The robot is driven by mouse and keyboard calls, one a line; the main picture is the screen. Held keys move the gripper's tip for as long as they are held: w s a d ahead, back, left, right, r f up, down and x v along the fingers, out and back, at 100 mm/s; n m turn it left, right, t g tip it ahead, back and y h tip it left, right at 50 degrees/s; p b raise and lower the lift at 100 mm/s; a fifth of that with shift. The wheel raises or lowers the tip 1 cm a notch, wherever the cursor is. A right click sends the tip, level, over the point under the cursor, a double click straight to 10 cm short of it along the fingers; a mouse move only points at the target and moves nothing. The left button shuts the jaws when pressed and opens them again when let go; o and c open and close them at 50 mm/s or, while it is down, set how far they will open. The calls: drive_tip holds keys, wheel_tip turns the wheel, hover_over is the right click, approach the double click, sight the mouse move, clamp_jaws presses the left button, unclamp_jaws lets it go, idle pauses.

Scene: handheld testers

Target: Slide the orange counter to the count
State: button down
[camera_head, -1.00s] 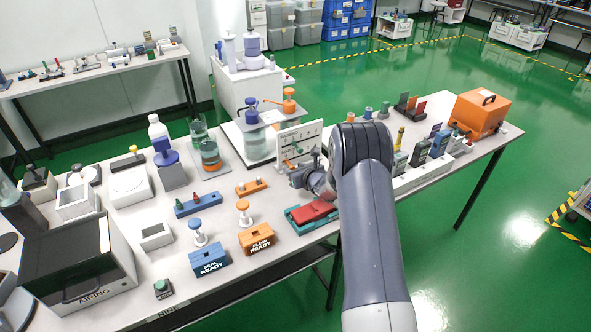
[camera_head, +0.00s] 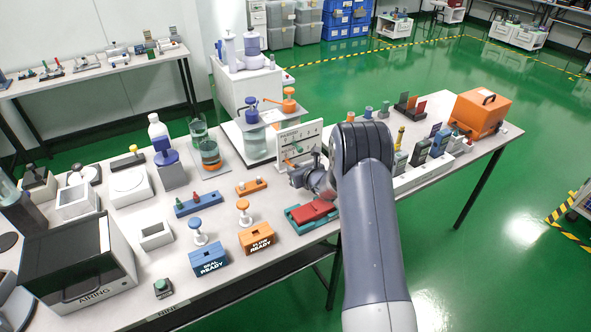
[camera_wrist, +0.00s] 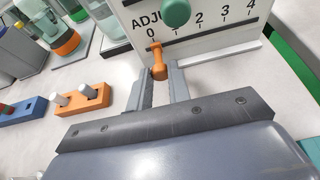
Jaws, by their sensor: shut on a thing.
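The white counter panel (camera_head: 312,134) stands upright on the table in the head view. In the wrist view the panel (camera_wrist: 225,35) shows a printed row from 0 to 4. The orange counter (camera_wrist: 158,62) is a small peg just below the 0 mark. My gripper (camera_wrist: 160,72) is shut on it, with a grey finger on each side. In the head view my gripper (camera_head: 297,174) is in front of the panel's lower part.
A red and teal case (camera_head: 312,212) lies just in front of my gripper. An orange block with pegs (camera_wrist: 82,100) is to the left in the wrist view. Pump bottles (camera_head: 255,138) stand behind left of the panel. Grey testers (camera_head: 420,150) stand to the right.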

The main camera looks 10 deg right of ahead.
drive_tip(key=d, duration=0.2)
drive_tip(key=w+d+b, duration=0.1)
drive_tip(key=d, duration=0.2)
drive_tip(key=shift+w+d+b, duration=0.35)
drive_tip(key=shift+w+b, duration=0.05)
drive_tip(key=c, duration=1.3)
unclamp_jaws()
drive_tip(key=b+v, duration=0.1)
drive_tip(key=v, duration=0.9)
drive_tip(key=shift+s+r, duration=0.15)
drive_tip(key=shift+s, duration=0.2)
drive_tip(key=shift+w, duration=0.1)
